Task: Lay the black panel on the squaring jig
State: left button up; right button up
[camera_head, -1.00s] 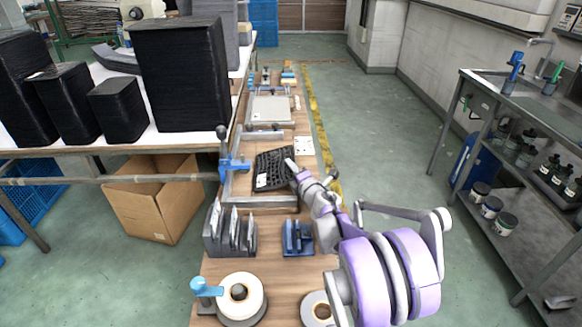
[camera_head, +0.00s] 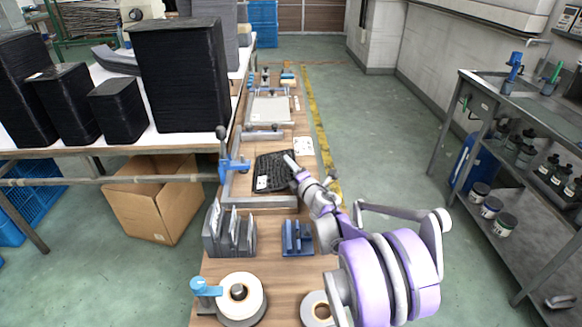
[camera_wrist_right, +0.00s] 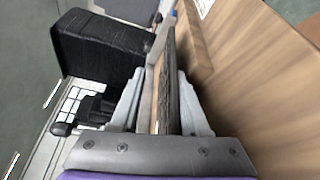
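The black panel (camera_head: 270,172), a dark openwork sheet with a small white label, is over the grey frame of the squaring jig (camera_head: 262,201) on the narrow wooden bench. The jig has a blue clamp (camera_head: 234,166) at its left side. My right gripper (camera_head: 291,163) is at the panel's right edge. In the right wrist view the panel (camera_wrist_right: 172,85) shows as a thin dark strip between the fingers of my right gripper (camera_wrist_right: 162,75), which looks shut on it. I cannot tell whether the panel touches the jig. My left gripper is out of view.
A slotted grey holder (camera_head: 230,235) and a blue block (camera_head: 297,238) stand in front of the jig. A tape roll (camera_head: 241,295) is nearer. A white card (camera_head: 303,146) lies right of the panel. Black stacks (camera_head: 180,80) fill the left table.

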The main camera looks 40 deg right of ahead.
jog(key=shift+a+f, duration=0.35)
jog(key=shift+f, duration=0.25)
jog(key=shift+s+a, duration=0.15)
jog(key=shift+s, duration=0.25)
jog(key=v, duration=0.3)
jog(key=p+v, duration=0.1)
jog(key=v, duration=0.2)
jog(key=r+v, duration=0.1)
jog(key=v, duration=0.3)
jog(key=shift+d, duration=0.25)
jog(key=shift+r+p, duration=0.15)
jog(key=shift+p, duration=0.2)
